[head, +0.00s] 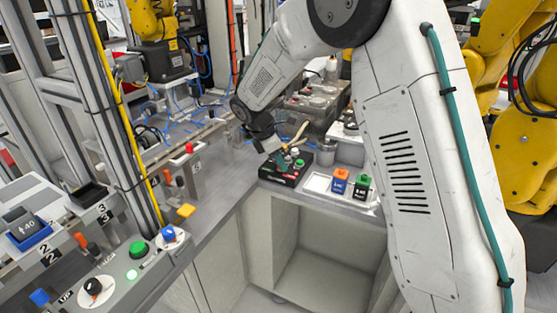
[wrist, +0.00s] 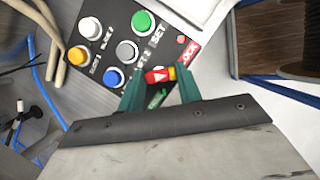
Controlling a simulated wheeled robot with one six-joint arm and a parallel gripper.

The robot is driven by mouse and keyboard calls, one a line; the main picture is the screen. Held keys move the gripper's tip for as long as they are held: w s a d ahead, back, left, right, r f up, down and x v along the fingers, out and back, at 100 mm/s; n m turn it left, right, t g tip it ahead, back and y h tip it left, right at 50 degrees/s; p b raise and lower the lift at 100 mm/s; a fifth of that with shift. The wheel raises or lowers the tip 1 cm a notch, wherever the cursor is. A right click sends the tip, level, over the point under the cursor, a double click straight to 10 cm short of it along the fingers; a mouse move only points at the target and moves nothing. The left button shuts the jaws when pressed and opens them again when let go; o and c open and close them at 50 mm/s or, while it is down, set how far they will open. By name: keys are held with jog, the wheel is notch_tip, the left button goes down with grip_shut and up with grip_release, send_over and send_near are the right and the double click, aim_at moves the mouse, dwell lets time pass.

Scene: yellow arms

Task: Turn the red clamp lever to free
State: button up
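The red clamp lever (wrist: 157,76), with a yellow end, sits on the lower right of a black control panel (wrist: 105,44) in the wrist view. A red LOCK label (wrist: 187,52) lies to its upper right and a green label (wrist: 157,97) just below it, partly hidden and hard to read. My gripper (wrist: 160,72) has two green fingers standing apart, one on each side of the lever. I see no clear grip on it. In the head view my gripper (head: 279,155) is low over the panel (head: 277,174), and I cannot make out the lever there.
Several push buttons, including a green one (wrist: 143,21) and a blue one (wrist: 113,77), are close to the fingers.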

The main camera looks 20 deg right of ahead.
jog(key=shift+m, duration=0.3)
jog(key=m, duration=0.2)
jog(key=m+g, duration=0.1)
jog(key=shift+w+m+g, duration=0.15)
jog(key=shift+m+g, duration=0.15)
jog(key=shift+m, duration=0.1)
jog(key=m+g+y, duration=0.1)
jog(key=m, duration=0.3)
jog(key=shift+w, duration=0.15)
jog(key=m, duration=0.2)
jog(key=m+g+y, duration=0.1)
jog(key=m, duration=0.2)
jog(key=shift+w+d+y, duration=0.1)
jog(key=shift+y, duration=0.2)
jog(key=m, duration=0.2)
jog(key=m+y, duration=0.1)
jog(key=m, duration=0.1)
jog(key=shift+d+g+y, duration=0.1)
jog(key=shift+g+y, duration=0.2)
jog(key=shift+g, duration=0.1)
jog(key=shift+m, duration=0.4)
jog(key=o, duration=1)
